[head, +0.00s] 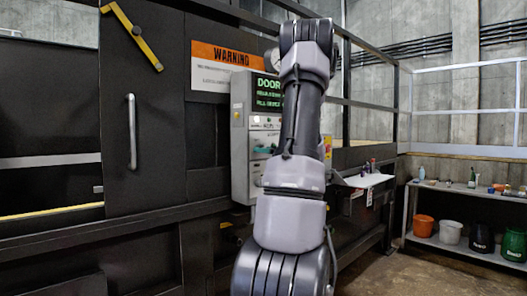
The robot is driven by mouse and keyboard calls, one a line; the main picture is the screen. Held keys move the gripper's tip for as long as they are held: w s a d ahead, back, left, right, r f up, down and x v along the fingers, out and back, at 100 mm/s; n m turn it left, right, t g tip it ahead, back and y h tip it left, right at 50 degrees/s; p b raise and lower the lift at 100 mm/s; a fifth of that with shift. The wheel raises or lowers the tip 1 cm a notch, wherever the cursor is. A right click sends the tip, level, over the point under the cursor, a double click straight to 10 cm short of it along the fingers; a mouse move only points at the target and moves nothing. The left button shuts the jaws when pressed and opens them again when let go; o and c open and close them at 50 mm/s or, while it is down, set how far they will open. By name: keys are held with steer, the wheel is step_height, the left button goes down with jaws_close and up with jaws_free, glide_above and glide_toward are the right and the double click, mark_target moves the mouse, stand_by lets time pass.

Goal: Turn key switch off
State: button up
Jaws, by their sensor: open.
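The grey control box (239,150) stands on the dark compactor front, near the picture's centre. Its screen (268,93) shows green text beginning with "DOOR". Small controls and labels show below the screen, with a teal part (263,149) among them. I cannot tell which of these, if any, is the key switch. My raised arm stands in front of the box and hides its right part. My gripper cannot be made out; it is not visible past the arm.
A black door with a white vertical handle (132,131) and a yellow lever (136,38) is at left. A small white shelf (365,181) juts out to the right. A rack (455,244) with buckets stands far right.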

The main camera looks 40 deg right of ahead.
steer(key=shift+w, duration=0.55)
jaws_close()
steer(key=shift+n, duration=0.4)
steer(key=n, duration=1.1)
steer(key=shift+n, duration=0.3)
